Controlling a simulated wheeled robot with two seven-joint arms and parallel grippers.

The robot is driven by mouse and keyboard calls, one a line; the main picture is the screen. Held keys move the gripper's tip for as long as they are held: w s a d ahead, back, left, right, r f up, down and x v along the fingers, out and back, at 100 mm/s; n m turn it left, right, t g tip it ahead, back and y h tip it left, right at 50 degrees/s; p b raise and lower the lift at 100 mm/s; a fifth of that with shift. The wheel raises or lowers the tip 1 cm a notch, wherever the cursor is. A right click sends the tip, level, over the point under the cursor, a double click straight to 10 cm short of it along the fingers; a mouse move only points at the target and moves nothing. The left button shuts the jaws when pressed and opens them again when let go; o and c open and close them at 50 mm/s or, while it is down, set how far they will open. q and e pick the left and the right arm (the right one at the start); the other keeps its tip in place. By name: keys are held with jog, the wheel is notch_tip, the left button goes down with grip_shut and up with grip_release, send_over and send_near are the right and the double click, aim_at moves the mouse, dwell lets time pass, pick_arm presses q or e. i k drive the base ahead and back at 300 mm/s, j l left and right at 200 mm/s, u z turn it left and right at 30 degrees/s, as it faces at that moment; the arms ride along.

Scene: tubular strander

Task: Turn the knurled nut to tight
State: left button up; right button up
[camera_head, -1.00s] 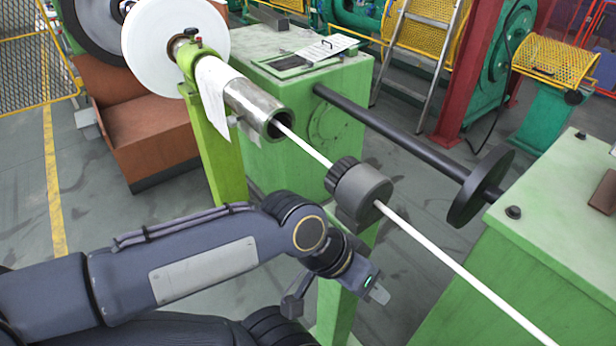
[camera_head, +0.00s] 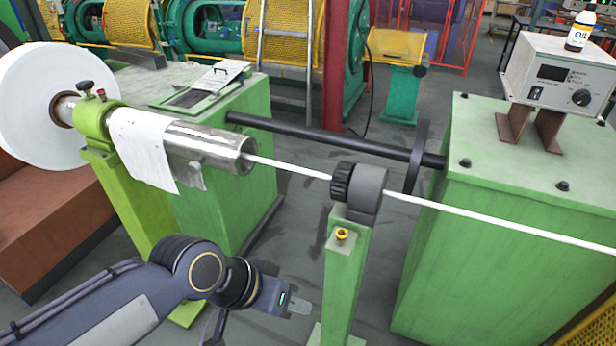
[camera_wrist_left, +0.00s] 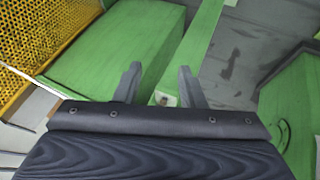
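The knurled nut (camera_head: 342,182) is a dark ridged ring on the left face of a round grey holder (camera_head: 367,190). The holder sits on top of a narrow green post (camera_head: 345,275), and a white rod runs through it. My left gripper (camera_head: 297,306) is below and to the left of the nut, in front of the post and apart from both. In the left wrist view my left gripper (camera_wrist_left: 160,84) has its two dark fingers apart, with nothing held between them. The nut is not recognisable there. My right gripper is in neither view now.
A steel tube (camera_head: 215,150) with a white cloth (camera_head: 145,148) lies left of the nut. A black shaft with a disc (camera_head: 417,158) is behind. A green cabinet (camera_head: 500,200) stands right, carrying a control box (camera_head: 560,80) and oil bottle (camera_head: 580,32). A yellow-topped knob (camera_head: 342,236) is on the post.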

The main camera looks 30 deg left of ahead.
aim_at(344, 171)
jog(key=j+z, duration=0.2)
jog(key=j, duration=1.45)
